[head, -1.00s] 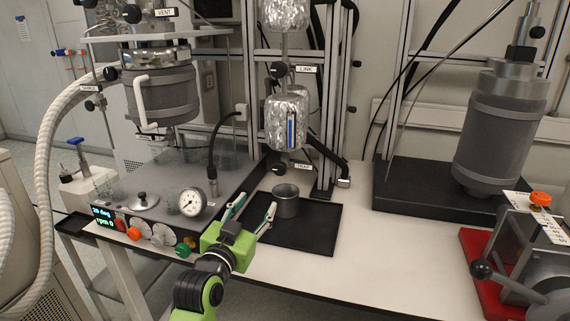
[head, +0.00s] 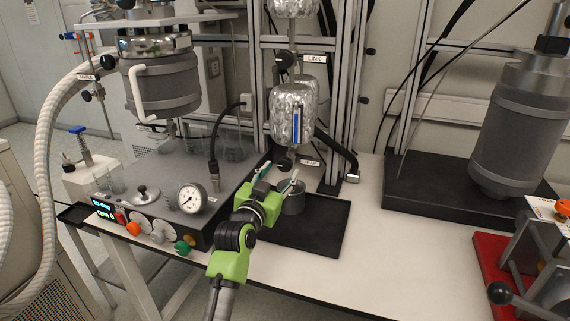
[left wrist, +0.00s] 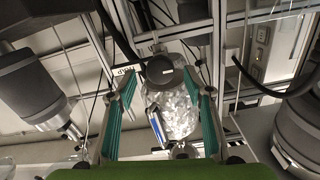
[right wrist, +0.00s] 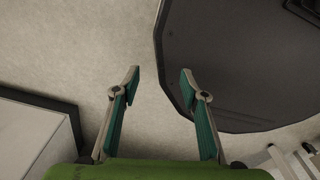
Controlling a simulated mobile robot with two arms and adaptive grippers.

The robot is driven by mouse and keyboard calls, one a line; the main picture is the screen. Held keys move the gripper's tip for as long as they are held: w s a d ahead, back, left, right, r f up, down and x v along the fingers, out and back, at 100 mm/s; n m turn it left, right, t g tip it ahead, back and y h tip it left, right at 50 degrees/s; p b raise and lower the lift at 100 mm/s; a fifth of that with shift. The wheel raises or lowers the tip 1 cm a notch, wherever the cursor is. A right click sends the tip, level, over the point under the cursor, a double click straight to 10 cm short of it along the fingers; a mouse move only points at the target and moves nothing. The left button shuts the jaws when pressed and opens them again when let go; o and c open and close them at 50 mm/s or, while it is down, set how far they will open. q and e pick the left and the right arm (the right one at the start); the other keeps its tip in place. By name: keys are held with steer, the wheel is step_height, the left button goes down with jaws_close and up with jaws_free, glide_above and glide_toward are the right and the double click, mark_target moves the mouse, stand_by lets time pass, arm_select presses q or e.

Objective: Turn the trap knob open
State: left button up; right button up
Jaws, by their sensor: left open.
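The trap knob (head: 283,164) is a small dark round knob below the foil-wrapped trap vessel (head: 291,115), beside a white TRAP label (head: 309,162). In the left wrist view the knob (left wrist: 160,69) shows as a dark disc between the fingertips, with the label (left wrist: 128,72) to its left. My left gripper (head: 279,177) is open and just below the knob in the head view. I cannot tell whether a finger touches the knob. My right gripper (right wrist: 160,74) is open and empty above the floor, outside the head view.
A metal cup (head: 294,201) stands on the black tray (head: 318,236) behind the left gripper. The reactor base with its gauge (head: 190,199) is to the left. A metal frame post (head: 334,170) stands right of the knob.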

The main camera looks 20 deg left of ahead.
mark_target(284, 166)
arm_select(q)
steer(key=shift+w, duration=2.35)
steer(key=c, duration=1.1)
